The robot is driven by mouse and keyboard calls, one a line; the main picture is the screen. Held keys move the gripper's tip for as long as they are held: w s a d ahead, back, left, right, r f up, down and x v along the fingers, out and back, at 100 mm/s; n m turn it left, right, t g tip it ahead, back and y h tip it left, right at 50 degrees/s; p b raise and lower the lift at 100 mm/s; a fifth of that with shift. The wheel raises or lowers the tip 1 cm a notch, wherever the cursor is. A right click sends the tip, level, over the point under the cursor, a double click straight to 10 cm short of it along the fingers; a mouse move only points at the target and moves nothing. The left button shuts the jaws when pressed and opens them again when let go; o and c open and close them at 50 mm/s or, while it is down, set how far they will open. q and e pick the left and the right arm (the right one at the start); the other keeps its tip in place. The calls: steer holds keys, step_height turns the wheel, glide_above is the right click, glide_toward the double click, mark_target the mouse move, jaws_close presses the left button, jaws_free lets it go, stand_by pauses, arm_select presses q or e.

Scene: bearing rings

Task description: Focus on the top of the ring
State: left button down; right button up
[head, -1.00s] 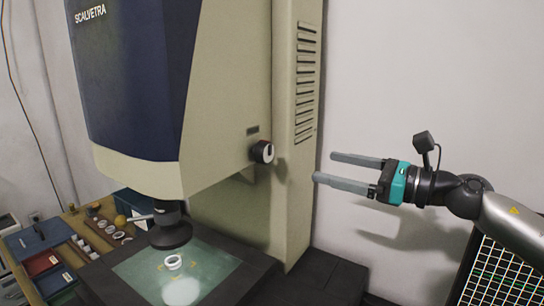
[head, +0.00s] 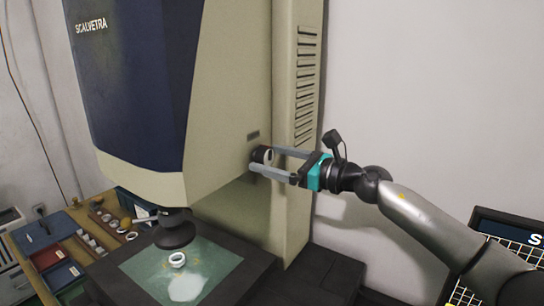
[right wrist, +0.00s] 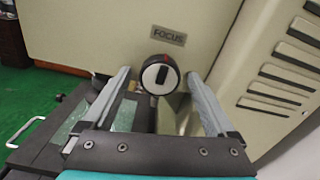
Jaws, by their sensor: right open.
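The focus knob (head: 262,155) is a black round knob with a pale face on the side of the beige measuring machine (head: 235,125). In the right wrist view the knob (right wrist: 160,75) sits under a "FOCUS" label (right wrist: 169,35). My right gripper (head: 262,160) is open, with its two grey fingers reaching to either side of the knob; I see no firm contact. In the right wrist view the fingers (right wrist: 158,82) are spread wide apart. The white ring (head: 177,260) lies on the glass stage (head: 215,268) below the lens (head: 175,232). My left gripper is not in view.
A wooden bench (head: 82,213) at the left holds small rings and parts, with blue and red boxes (head: 47,258). A screen with a grid (head: 500,250) stands at the lower right. The wall (head: 430,90) behind my right arm is bare.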

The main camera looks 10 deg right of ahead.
steer(key=shift+w+a, duration=0.1)
steer(key=shift+a, duration=0.05)
steer(key=c, duration=1.4)
